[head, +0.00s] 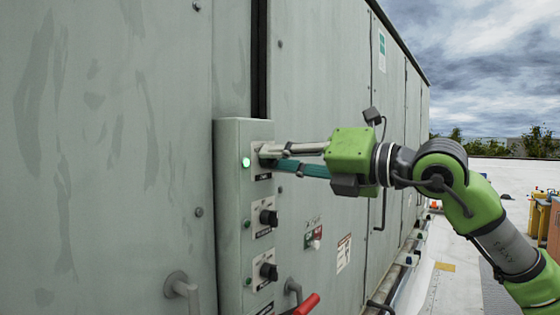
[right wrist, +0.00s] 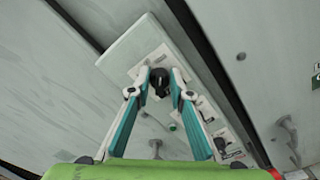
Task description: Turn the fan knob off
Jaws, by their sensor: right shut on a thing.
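A grey control box (head: 230,200) on the unit wall carries a column of black knobs. My right gripper (head: 270,157) is shut on the top knob, which the fingers mostly hide in the head view. In the right wrist view, the black top knob (right wrist: 160,78) sits between the two fingertips (right wrist: 160,90). A green lamp (head: 246,162) beside this knob is lit. The middle knob (head: 268,217) and lower knob (head: 268,271) are free, with dark lamps beside them. The knob labels are too small to read. My left gripper is not in view.
A metal handle (head: 181,286) is on the left panel. Open roof lies farther right.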

